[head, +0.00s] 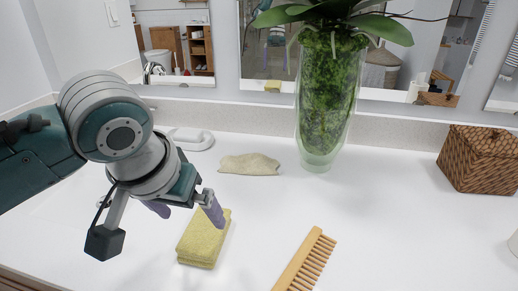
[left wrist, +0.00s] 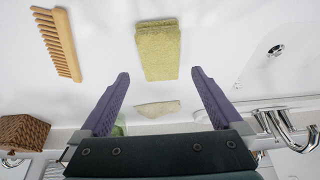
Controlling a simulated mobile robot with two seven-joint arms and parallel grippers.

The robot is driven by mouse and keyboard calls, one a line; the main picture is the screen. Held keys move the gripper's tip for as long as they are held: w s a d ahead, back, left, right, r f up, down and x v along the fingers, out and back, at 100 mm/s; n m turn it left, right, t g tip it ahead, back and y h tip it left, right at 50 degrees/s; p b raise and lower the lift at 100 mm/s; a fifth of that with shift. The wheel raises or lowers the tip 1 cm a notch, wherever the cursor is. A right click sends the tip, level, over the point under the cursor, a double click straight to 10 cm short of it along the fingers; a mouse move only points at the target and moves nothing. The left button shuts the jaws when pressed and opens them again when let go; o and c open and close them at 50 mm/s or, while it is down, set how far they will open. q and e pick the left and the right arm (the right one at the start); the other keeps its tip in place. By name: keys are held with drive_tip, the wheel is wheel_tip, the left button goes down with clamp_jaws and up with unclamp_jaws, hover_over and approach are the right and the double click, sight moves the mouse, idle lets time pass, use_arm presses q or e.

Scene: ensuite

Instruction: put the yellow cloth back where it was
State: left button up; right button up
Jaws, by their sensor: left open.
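The yellow cloth (head: 203,241) lies folded on the white counter, in front of my left gripper (head: 187,209) in the head view. In the left wrist view the cloth (left wrist: 158,50) shows beyond the fingertips, roughly centred between them. My left gripper (left wrist: 160,74) has its purple fingers wide apart with nothing between them. In the head view one fingertip overlaps the cloth's far edge; I cannot tell whether it touches. A flat beige cloth-like piece (head: 249,164) lies farther back near the vase; it also shows in the left wrist view (left wrist: 157,109). My right gripper is not in view.
A tall glass vase with a plant (head: 325,105) stands at the back. A wooden comb (head: 304,262) lies right of the cloth, and a wicker box (head: 480,158) is at the right. A sink (left wrist: 275,62) and faucet (left wrist: 285,128) show in the wrist view. The counter's centre right is clear.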

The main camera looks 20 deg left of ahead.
use_arm(q)
drive_tip(key=s+d+r+m, duration=0.1)
drive_tip(key=s+d+m, duration=0.1)
drive_tip(key=s, duration=0.6)
drive_tip(key=s+d+r+m+h, duration=0.1)
drive_tip(key=s+d+m, duration=0.1)
drive_tip(key=s, duration=0.7)
drive_tip(key=shift+s+d+r+m+g+p, duration=0.15)
drive_tip(key=shift+d+r+m+g+p, duration=0.2)
drive_tip(key=shift+d, duration=0.3)
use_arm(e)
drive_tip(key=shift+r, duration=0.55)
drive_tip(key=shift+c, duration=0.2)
